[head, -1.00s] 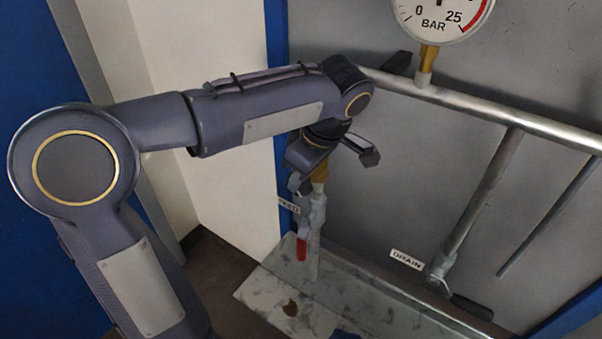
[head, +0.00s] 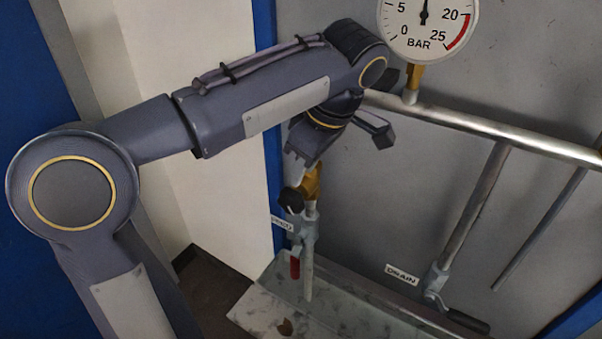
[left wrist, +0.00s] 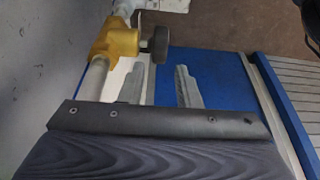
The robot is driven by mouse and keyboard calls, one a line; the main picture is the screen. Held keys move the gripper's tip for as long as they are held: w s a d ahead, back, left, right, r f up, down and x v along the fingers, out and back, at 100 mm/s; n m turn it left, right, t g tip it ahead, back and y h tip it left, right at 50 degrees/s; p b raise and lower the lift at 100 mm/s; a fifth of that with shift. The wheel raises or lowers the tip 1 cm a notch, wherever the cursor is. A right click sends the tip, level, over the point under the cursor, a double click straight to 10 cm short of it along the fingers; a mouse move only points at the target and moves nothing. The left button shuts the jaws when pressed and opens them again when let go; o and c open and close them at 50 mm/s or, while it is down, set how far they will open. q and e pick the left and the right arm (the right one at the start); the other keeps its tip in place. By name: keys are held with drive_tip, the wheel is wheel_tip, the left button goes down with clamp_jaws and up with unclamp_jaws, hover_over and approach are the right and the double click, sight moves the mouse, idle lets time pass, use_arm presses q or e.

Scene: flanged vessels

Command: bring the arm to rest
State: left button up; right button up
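My left arm reaches in from the left of the head view. Its gripper (head: 298,168) is in front of the grey wall, just above a brass valve (head: 313,180) with a black knob (head: 291,201). In the left wrist view the two fingers of my left gripper (left wrist: 161,72) stand apart with nothing between them. There the brass valve (left wrist: 115,40) and its black knob (left wrist: 153,42) are beyond and beside the left finger. A small gap shows between finger and knob. My right gripper is in neither view.
A pressure gauge (head: 428,22) stands on a horizontal metal pipe (head: 480,123) near my wrist. A drain pipe (head: 473,205) with a dark handle comes down at right. A red-handled valve (head: 295,264) hangs below the brass valve, over a pale stained tray (head: 262,309).

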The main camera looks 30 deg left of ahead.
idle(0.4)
use_arm(q)
drive_tip(key=s+d+f+m+t+h, duration=0.1)
drive_tip(key=s+f+m+t+h, duration=0.4)
drive_tip(key=s+f+m, duration=1)
drive_tip(key=shift+s+f+m+h, duration=0.3)
drive_tip(key=shift+s+f+h, duration=0.25)
drive_tip(key=shift+s+h, duration=0.5)
drive_tip(key=shift+w+d, duration=0.15)
drive_tip(key=shift+w, duration=0.1)
idle(1.5)
